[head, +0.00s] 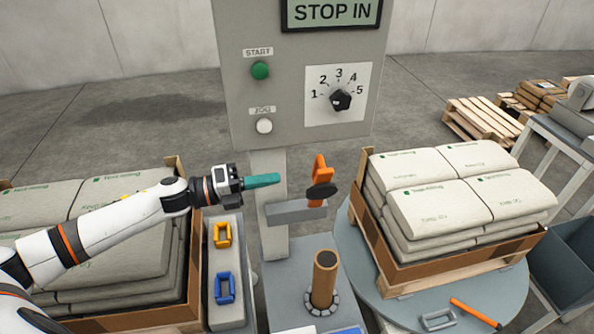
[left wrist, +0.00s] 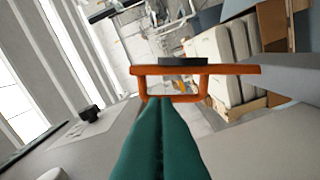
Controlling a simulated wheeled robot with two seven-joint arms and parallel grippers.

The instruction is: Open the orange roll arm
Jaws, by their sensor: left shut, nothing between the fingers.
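The orange roll arm (head: 320,170) stands upright on a grey bracket (head: 290,212) beside the control column in the head view, with a black round part on its front. In the left wrist view the orange roll arm (left wrist: 225,70) spans the middle as a bar with a loop beneath it. My left gripper (head: 279,179) has green fingers, shut and empty, pointing right towards the arm; the head view shows a gap between them. In the left wrist view the left gripper's fingertips (left wrist: 162,100) appear just below the loop; contact cannot be told. My right gripper is out of view.
The control panel (head: 235,90) stands above and behind my left gripper. A brown tube (head: 325,278) stands below the arm. A turntable (head: 352,262) with a pallet of sacks is at right. A grey block (head: 227,312) holding yellow and blue loops is below my left forearm.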

